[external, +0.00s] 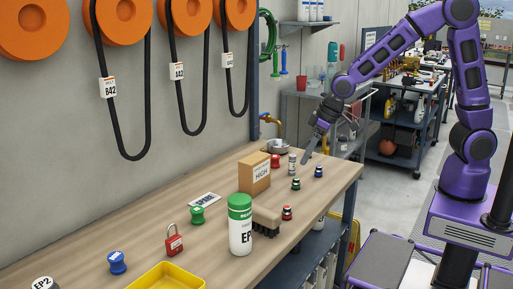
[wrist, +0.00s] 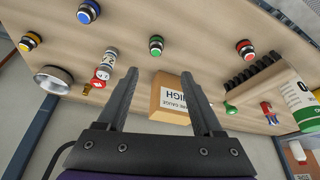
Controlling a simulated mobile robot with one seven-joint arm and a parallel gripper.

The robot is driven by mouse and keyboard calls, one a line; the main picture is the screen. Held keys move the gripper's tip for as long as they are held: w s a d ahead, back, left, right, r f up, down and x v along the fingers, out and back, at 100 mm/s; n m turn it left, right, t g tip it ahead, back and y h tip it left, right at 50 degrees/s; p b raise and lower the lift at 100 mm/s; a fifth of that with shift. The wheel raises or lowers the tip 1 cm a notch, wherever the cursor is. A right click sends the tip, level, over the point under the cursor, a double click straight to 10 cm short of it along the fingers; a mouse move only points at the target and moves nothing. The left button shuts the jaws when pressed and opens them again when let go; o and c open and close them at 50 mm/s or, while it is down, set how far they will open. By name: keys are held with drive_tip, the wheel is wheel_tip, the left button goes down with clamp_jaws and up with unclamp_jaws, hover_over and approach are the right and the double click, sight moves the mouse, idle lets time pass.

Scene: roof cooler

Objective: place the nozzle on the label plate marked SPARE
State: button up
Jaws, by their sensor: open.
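The white label plate marked SPARE (external: 204,199) lies flat on the bench near the wall, left of the cardboard box. I cannot tell for sure which piece is the nozzle. Small dark pieces with coloured bands stand along the bench: blue (external: 318,171), green (external: 296,184) and red (external: 287,213). The wrist view shows blue (wrist: 88,12), green (wrist: 156,45), red (wrist: 245,48) and yellow (wrist: 29,42) ones. My gripper (external: 309,152) is open and empty above the bench's far end. In the wrist view my gripper (wrist: 159,73) has its fingers apart, with the green piece beyond them.
A cardboard box (external: 254,175) marked HIGH, a brush (external: 266,219), a green-capped bottle (external: 240,226), a red padlock (external: 174,243) and a yellow tray (external: 168,277) crowd the bench. A metal bowl (wrist: 54,80) and small can (wrist: 109,59) stand at the far end.

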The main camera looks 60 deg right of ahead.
sight(296, 178)
drive_tip(key=b+x, duration=0.2)
drive_tip(key=x, duration=0.3)
drive_tip(key=shift+f+b, duration=0.15)
drive_tip(key=shift+b, duration=0.15)
drive_tip(key=b+x, duration=0.1)
drive_tip(key=x, duration=0.1)
drive_tip(key=d+b+x, duration=0.1)
drive_tip(key=b+x, duration=0.1)
drive_tip(key=shift+s+f+b, duration=0.1)
drive_tip(key=shift+f+b, duration=0.2)
drive_tip(key=shift+f, duration=0.05)
drive_tip(key=shift+w+f, duration=0.25)
clamp_jaws()
drive_tip(key=shift+r, duration=0.1)
